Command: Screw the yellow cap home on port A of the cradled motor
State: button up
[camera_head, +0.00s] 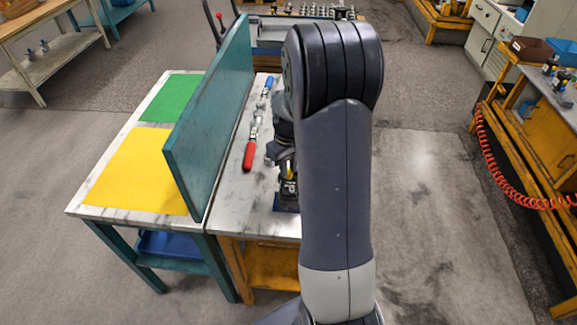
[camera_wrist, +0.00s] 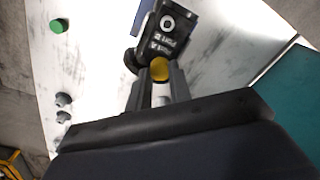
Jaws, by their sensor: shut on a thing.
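In the wrist view the yellow cap (camera_wrist: 160,69) sits between the fingertips of my gripper (camera_wrist: 161,76), which is shut on it. The black motor (camera_wrist: 168,38) lies just beyond the cap, with a pale ring and white markings on its face. The cap is at the motor's near edge; I cannot tell whether it touches the port or is threaded on. In the head view the motor (camera_head: 287,189) shows only in part, left of my arm. The cap is a small yellow spot there, and my arm hides most of the gripper. Port A's label is not readable.
A green cap (camera_wrist: 59,25) and two grey fittings (camera_wrist: 63,99) lie on the bench. A teal divider (camera_head: 215,115) stands left of the motor. A red-handled tool (camera_head: 250,155) lies between them. Yellow (camera_head: 135,172) and green (camera_head: 171,98) mats lie beyond the divider.

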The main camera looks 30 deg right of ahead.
jog(key=m, duration=0.5)
jog(key=shift+f, duration=0.1)
grip_shut()
jog(key=shift+m, duration=0.4)
jog(key=m, duration=0.4)
jog(key=shift+m, duration=0.3)
jog(key=o, duration=0.7)
grip_release()
jog(key=shift+c, duration=0.2)
